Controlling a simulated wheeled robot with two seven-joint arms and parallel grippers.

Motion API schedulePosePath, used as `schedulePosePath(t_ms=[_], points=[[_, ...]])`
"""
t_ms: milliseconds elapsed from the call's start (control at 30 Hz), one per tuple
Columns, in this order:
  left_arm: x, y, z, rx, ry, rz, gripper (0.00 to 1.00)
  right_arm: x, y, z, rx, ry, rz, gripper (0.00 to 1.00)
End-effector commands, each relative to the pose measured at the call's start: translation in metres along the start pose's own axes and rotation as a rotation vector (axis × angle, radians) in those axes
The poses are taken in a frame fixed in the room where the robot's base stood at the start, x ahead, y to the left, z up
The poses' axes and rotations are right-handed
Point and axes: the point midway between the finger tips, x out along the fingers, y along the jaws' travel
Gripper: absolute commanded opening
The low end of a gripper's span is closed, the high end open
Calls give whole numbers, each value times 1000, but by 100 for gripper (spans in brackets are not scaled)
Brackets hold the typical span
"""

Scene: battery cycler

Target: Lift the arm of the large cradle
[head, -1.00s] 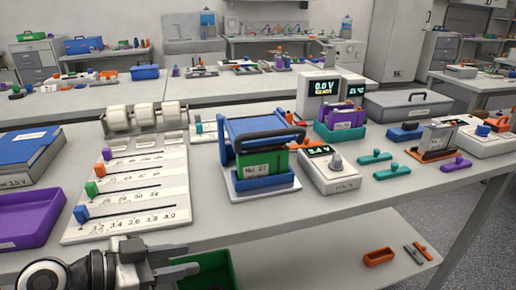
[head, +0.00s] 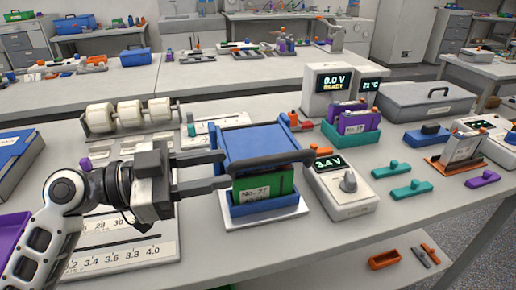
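The large cradle (head: 226,210) is blue on a white base, in the middle of the head view. A green block labelled No. 27 (head: 265,187) sits in it. Its blue arm (head: 258,140) stands over the block, with a dark handle bar (head: 285,160) across the front. My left gripper (head: 226,172) reaches in from the left, its two dark fingers apart, one above the other. The fingertips are at the left end of the handle bar; I cannot tell whether they touch it. My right gripper is not in view.
A white meter reading 3.4 V (head: 350,205) stands close to the cradle's right. A teal cradle (head: 350,138) with purple blocks is behind it. A slider board (head: 150,255) lies under my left arm. Teal pieces (head: 410,190) lie to the right. White rollers (head: 130,113) stand behind my gripper.

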Motion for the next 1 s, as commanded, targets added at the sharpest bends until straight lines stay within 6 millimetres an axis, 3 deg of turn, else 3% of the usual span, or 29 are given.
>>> schedulePosePath(t_ms=[100, 333, 500, 800, 933, 1000], points=[[27, -1, -5, -2, 4, 1, 36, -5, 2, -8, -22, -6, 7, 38], [63, -1, -2, -3, 2, -1, 36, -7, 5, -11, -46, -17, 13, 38], [74, 0, 0, -1, 0, -1, 36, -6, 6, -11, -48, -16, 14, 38], [75, 0, 1, -1, -1, -1, 36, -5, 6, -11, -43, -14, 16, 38], [75, 0, 1, -1, -1, -1, 0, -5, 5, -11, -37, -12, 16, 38], [75, 0, 1, -1, -1, -2, 0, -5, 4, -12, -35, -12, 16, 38]])
